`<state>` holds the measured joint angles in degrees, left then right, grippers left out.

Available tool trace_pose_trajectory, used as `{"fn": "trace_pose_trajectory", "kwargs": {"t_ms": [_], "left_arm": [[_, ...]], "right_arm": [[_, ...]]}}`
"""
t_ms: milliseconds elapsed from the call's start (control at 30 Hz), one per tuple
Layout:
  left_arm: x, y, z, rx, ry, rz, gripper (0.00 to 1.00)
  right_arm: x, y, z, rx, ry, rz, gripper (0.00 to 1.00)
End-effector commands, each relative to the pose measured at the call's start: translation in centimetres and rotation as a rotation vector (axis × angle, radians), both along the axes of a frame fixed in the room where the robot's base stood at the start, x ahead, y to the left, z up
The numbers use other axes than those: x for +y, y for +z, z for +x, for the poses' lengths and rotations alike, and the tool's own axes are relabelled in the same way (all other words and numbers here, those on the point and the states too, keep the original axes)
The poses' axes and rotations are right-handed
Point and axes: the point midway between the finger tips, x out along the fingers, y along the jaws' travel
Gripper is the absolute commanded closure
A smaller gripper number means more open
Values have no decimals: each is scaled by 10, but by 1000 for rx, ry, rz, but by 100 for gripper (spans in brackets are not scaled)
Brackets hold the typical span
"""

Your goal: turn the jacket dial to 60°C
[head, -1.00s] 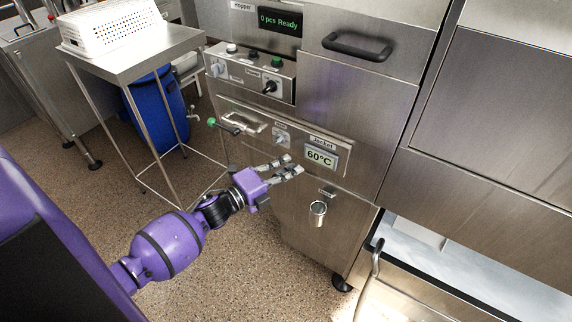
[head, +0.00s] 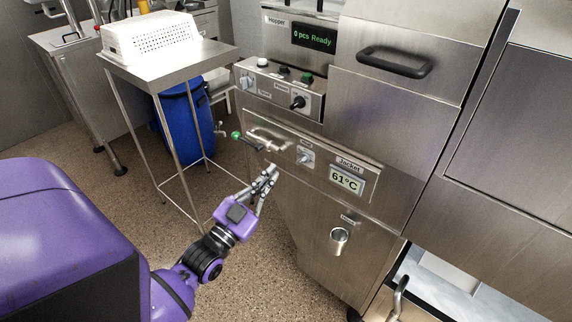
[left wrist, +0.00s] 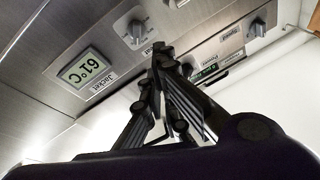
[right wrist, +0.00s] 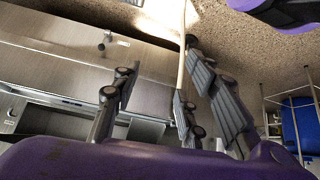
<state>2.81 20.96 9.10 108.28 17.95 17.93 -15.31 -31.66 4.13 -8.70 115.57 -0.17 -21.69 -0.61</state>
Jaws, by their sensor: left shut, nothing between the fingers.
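The jacket display (head: 346,179) reads 61°C on the machine's front panel. It also shows, upside down, in the left wrist view (left wrist: 82,69). A small grey dial (head: 305,157) sits on the same panel, left of the display; it also shows in the left wrist view (left wrist: 135,32). My left gripper (head: 268,175) is shut and empty, below and left of the dial and apart from it. Its fingertips (left wrist: 158,52) meet in the left wrist view. My right gripper (right wrist: 157,75) is open and empty in the right wrist view; the head view does not show it.
A green-tipped lever handle (head: 250,141) sticks out left of the dial. Upper knobs (head: 298,102) sit under the hopper display (head: 313,37). A spout (head: 339,237) projects below the jacket display. A steel stand (head: 185,67) bears a white perforated basket (head: 150,38).

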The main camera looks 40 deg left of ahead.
Motion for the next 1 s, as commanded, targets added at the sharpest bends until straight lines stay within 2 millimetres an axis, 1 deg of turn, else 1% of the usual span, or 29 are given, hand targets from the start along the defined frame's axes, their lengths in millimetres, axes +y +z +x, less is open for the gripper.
{"fn": "trace_pose_trajectory", "kwargs": {"t_ms": [33, 100, 200, 300, 333, 400, 467, 567, 667, 767, 1000], "left_arm": [[9, 0, -1, -9, 4, -221, 100], [20, 3, -3, -28, -7, -516, 100], [31, 5, -4, -57, -41, -867, 100], [35, 8, -3, -73, -86, -1116, 100], [35, 7, -3, -73, -97, -1169, 100], [35, 5, -2, -73, -112, -1235, 100], [35, 6, 0, -74, -117, -1254, 100], [37, 8, 8, -75, -120, -1260, 100], [39, 13, 24, -76, -121, -1258, 100], [43, 18, 44, -78, -121, -1257, 100], [53, 27, 93, -76, -120, -1255, 100]], "right_arm": [[0, -4, -1, 3, 2, -1, 60], [-1, -3, 2, -2, 3, -2, 60], [0, 0, 7, -14, 6, -4, 60], [0, 3, 12, -23, 8, -4, 60], [1, 3, 13, -24, 8, -4, 60], [1, 3, 14, -26, 10, -4, 60], [1, 4, 15, -27, 11, -4, 60], [1, 6, 16, -29, 11, -4, 60], [0, 9, 17, -31, 9, -4, 60], [0, 12, 17, -33, 7, -4, 60], [-2, 16, 9, -22, 1, -5, 60]]}}
